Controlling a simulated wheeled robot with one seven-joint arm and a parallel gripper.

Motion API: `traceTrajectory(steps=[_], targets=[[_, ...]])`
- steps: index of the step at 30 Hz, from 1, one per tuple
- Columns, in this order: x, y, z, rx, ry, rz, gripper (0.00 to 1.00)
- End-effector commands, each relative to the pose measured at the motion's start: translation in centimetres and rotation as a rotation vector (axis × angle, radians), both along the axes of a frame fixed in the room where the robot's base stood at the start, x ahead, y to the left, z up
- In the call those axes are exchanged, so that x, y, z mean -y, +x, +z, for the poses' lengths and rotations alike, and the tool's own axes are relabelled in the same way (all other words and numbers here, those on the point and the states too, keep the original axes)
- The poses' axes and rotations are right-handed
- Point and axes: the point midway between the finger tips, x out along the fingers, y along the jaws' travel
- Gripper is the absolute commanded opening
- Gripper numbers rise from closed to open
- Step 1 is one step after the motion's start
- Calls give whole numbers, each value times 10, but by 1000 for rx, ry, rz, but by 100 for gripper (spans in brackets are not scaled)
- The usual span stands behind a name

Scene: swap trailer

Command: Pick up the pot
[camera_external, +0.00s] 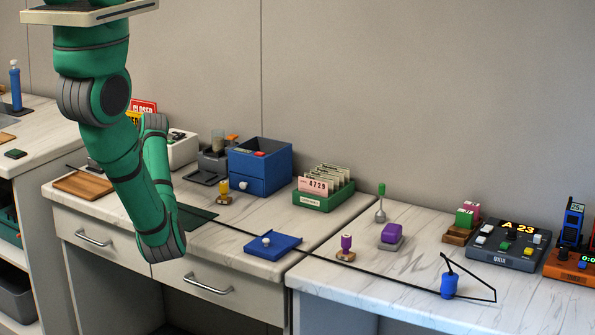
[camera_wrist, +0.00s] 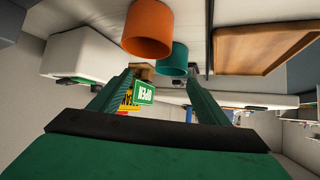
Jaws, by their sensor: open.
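No thing in view is plainly marked as the pot. In the wrist view, which looks upside down, an orange cylindrical vessel (camera_wrist: 148,28) and a teal cylindrical vessel (camera_wrist: 174,60) stand side by side. My arm seems to hide both in the external view, where a grey machine (camera_external: 207,163) carries a cloudy jug-like part (camera_external: 218,141). My gripper (camera_wrist: 158,74) is open, its two green fingers apart with nothing held between them. The vessels appear beyond the fingertips, apart from them. In the external view the fingers are hidden by my arm.
A wooden board (camera_external: 85,186) lies on the left desk (camera_external: 225,238) and also shows in the wrist view (camera_wrist: 255,48). A blue drawer box (camera_external: 260,165) and green card tray (camera_external: 325,190) stand at the back.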

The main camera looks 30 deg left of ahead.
Motion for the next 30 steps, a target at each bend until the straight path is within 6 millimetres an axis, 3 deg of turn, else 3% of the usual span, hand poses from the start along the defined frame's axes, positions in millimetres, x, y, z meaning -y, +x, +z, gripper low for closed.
traceTrajectory(steps=[5,11,17,24,30], targets=[[-24,-7,-1,-13,-193,184,70],[-27,-12,1,-29,-400,344,70],[-13,-8,16,-49,-630,486,70],[19,2,49,-87,-893,610,70],[33,6,64,-110,-982,645,70]])
